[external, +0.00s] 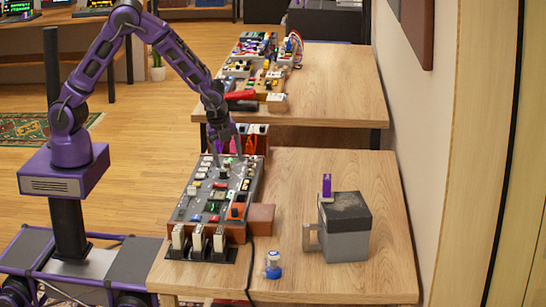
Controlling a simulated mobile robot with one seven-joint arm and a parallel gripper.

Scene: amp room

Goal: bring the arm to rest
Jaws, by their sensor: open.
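My arm reaches from its column at the left, up and over to the right. My gripper (229,145) points down over the far part of a dark grey control panel (224,187) covered with small buttons and switches. The panel stands on the left side of the near wooden table (305,187). The gripper's fingers are apart and close to a knob on the panel; I cannot tell whether they touch it. I see nothing held between them.
A grey box with a handle (347,240) stands on the table's right, with a purple piece (326,186) at it. A small blue-and-white jar (272,265) stands at the front. Switches (199,238) line the panel's near end. A second table (335,90) with more panels stands behind.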

